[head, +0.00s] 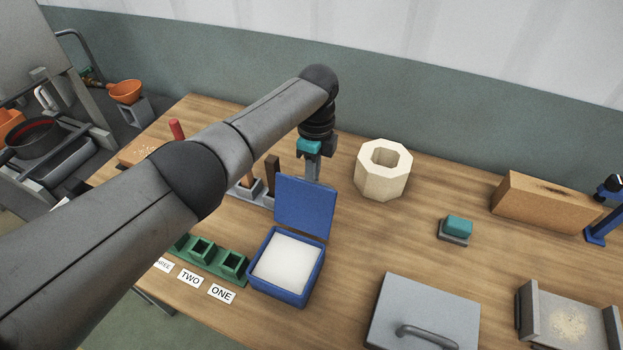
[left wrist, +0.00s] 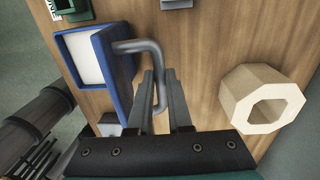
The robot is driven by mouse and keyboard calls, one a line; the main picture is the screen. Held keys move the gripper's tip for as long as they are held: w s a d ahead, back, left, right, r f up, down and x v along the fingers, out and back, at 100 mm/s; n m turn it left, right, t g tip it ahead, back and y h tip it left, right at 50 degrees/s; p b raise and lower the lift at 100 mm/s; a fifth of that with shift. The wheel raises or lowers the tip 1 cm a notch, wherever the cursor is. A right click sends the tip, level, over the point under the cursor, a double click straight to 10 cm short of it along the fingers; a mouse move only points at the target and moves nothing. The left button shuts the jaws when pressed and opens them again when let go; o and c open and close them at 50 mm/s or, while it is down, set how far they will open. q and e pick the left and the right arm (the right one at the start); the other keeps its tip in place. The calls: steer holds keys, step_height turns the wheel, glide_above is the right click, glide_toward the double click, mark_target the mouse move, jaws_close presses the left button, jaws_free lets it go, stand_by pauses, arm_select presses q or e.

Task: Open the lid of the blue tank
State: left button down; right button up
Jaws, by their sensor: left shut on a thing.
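The blue tank (head: 282,292) stands on the table with white contents (head: 288,262) visible inside. Its blue lid (head: 304,205) stands raised, roughly upright, along the tank's far edge. My left gripper (head: 313,172) is behind the lid, partly hidden by it. In the left wrist view, the left gripper (left wrist: 162,88) is shut on the grey bent handle (left wrist: 137,46) on the lid's outer face. The lid also shows there (left wrist: 121,80), beside the white contents. My right gripper is in neither view.
Green sockets (head: 203,250) with number labels sit left of the tank. A cream octagonal block (head: 382,178) stands behind it to the right. A grey panel with a handle (head: 424,312) lies at front right. Bare table lies between the tank and a teal-topped block (head: 457,228).

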arm_select(q)
steer(key=shift+w+d, duration=0.1)
steer(key=shift+w, duration=0.3)
steer(key=c, duration=1.3)
jaws_free()
steer(key=shift+o, duration=1.4)
steer(key=shift+w+d+f, duration=0.1)
steer(key=shift+w, duration=0.25)
steer(key=shift+o, duration=0.8)
steer(key=r, duration=1.5)
steer(key=shift+w+d+r, duration=0.1)
steer(key=shift+w+d, duration=0.05)
steer(key=shift+w, duration=0.15)
